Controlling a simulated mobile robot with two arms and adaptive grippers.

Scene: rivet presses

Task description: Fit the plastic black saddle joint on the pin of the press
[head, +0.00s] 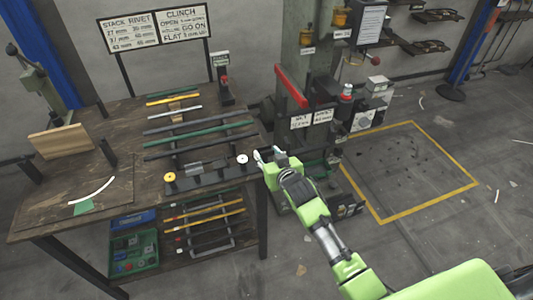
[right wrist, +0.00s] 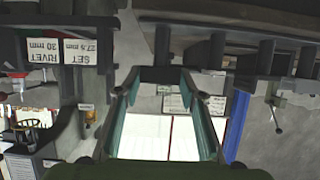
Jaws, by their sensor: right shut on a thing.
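My right gripper (head: 268,154) is at the right front corner of the workbench, just right of a white disc. In the right wrist view its two fingers reach forward, with a dark block, apparently the black saddle joint (right wrist: 163,74), between their tips. In the head view the held piece is too small to make out. The press (head: 295,45) is a tall grey-green column behind and right of the gripper, with a red bar and two signs (head: 312,119); the signs show upside down in the right wrist view (right wrist: 62,50). I cannot make out its pin. My left gripper is not in view.
The workbench (head: 115,170) holds coloured strips, a dark rail with a yellow disc (head: 169,177) and a white disc (head: 242,159), and a wooden block (head: 58,141). A lower shelf holds a green tray (head: 133,255). Yellow-marked floor (head: 405,170) at right is mostly clear.

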